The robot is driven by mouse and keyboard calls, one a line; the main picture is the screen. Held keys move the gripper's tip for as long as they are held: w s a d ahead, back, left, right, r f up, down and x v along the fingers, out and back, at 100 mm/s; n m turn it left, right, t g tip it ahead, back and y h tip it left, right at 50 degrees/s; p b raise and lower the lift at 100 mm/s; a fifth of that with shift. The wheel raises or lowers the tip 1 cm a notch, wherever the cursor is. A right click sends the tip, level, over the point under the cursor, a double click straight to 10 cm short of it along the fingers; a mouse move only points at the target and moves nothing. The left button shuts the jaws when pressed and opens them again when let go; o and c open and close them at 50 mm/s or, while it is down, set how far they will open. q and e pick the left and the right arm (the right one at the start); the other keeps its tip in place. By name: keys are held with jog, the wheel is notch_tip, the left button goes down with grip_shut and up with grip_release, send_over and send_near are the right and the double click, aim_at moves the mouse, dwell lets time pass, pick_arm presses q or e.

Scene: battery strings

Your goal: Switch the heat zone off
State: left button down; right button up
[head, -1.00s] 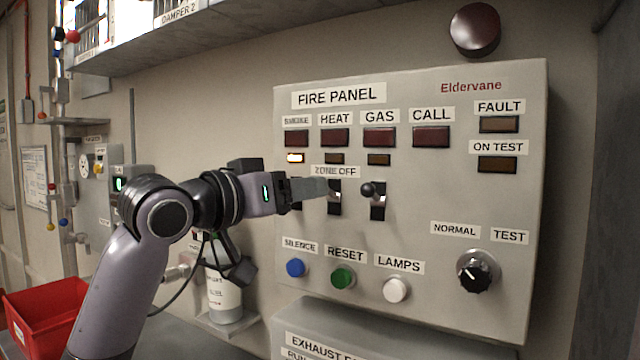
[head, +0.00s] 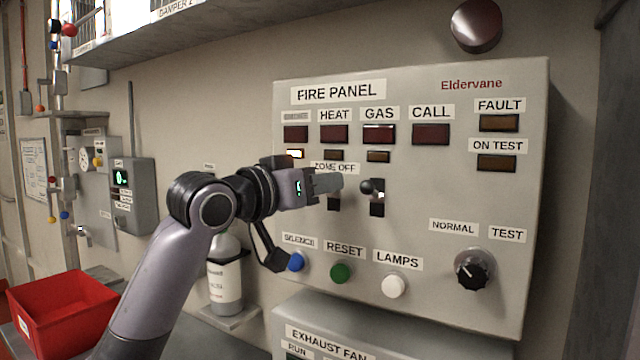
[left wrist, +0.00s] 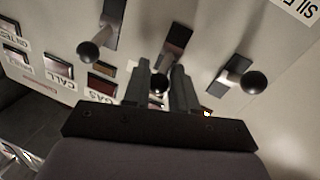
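The grey fire panel (head: 440,200) has a row of zone-off switches under its SMOKE, HEAT and GAS lamps. My left gripper (head: 328,184) is at the heat switch (head: 334,202) and hides its lever in the head view. In the left wrist view the gripper's fingers (left wrist: 162,85) stand a little apart, on either side of the heat switch's dark ball knob (left wrist: 158,84); whether they press on it is unclear. The gas switch (head: 376,190) is free to the right. The smoke switch (left wrist: 240,80) shows in the wrist view. My right gripper is out of view.
The amber lamp under SMOKE (head: 295,154) is lit; the one under HEAT (head: 334,155) looks dark. Blue (head: 295,262), green (head: 341,273) and white (head: 394,285) buttons sit below. A red bin (head: 62,312) stands at lower left, and a shelf (head: 190,30) overhangs above.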

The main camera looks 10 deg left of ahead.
aim_at(320, 212)
pick_arm(q)
jog(key=shift+f+t+b, duration=0.4)
jog(key=shift+f+b, duration=0.05)
jog(key=shift+b, duration=0.3)
notch_tip(320, 212, down, 3)
jog(key=m+t+h+b, duration=0.2)
jog(key=t+h+b, duration=0.2)
jog(key=b, duration=0.4)
jog(key=shift+s+a+t+h+b, duration=0.1)
jog(key=shift+t+h+b, duration=0.2)
jog(key=shift+t+h, duration=0.15)
jog(key=shift+f+m+h+b, duration=0.1)
jog(key=shift+m+h+b, duration=0.2)
jog(key=shift+h, duration=0.15)
jog(key=shift+f+m+t+h+b, duration=0.15)
jog(key=shift+m+t+h+b, duration=0.35)
jog(key=shift+h+b, duration=0.25)
jog(key=c, duration=0.9)
grip_release()
jog(key=shift+c, duration=0.2)
jog(key=b+v, duration=0.1)
jog(key=v, duration=0.6)
jog(key=shift+b, duration=0.35)
